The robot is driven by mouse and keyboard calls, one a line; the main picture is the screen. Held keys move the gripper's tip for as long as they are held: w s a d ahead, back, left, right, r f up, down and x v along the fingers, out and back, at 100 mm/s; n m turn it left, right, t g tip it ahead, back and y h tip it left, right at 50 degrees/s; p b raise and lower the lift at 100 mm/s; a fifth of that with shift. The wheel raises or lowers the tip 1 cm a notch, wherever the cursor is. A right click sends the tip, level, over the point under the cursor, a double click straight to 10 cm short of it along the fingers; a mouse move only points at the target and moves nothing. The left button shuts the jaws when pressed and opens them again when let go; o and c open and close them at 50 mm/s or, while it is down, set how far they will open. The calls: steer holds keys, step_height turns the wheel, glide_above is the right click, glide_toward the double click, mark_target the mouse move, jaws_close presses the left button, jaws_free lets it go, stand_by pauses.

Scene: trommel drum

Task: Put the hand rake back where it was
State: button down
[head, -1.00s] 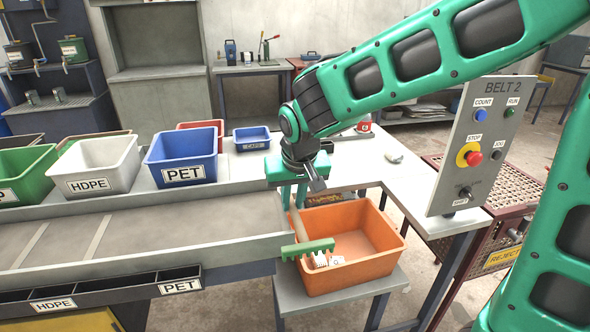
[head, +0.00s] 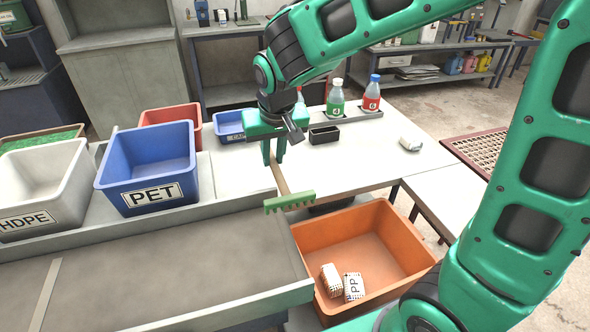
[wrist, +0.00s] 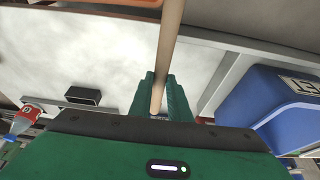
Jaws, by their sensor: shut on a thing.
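The hand rake has a green toothed head (head: 289,202) and a pale wooden handle. My gripper (head: 274,158) is shut on the handle, near the end away from the head. The rake hangs tilted, head toward the camera, above the gap between the conveyor end and the white table, by the orange bin's far left corner. In the wrist view the handle (wrist: 168,50) runs up from between the green fingers (wrist: 160,98), and the rake head is out of view there.
The orange bin (head: 412,240) holds two small white packs. The blue PET bin (head: 150,160), white HDPE bin (head: 45,185) and red bin (head: 172,119) stand left. Two bottles (head: 336,100) (head: 371,95) and a small black tray (head: 324,135) stand on the white table (head: 400,170).

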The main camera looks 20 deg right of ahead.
steer(key=shift+w+d, duration=0.1)
steer(key=shift+w, duration=0.2)
steer(key=w+d+f, duration=0.2)
steer(key=d, duration=0.1)
steer(key=w+d+f, duration=0.2)
steer(key=d, duration=0.1)
steer(key=w+d+f, duration=0.2)
steer(key=d+f, duration=0.1)
steer(key=shift+w+d, duration=0.15)
steer(key=shift+w, duration=0.15)
steer(key=shift+f, duration=2)
steer(key=shift+f, duration=0.1)
steer(key=c, duration=1.8)
jaws_free()
steer(key=shift+o, duration=0.7)
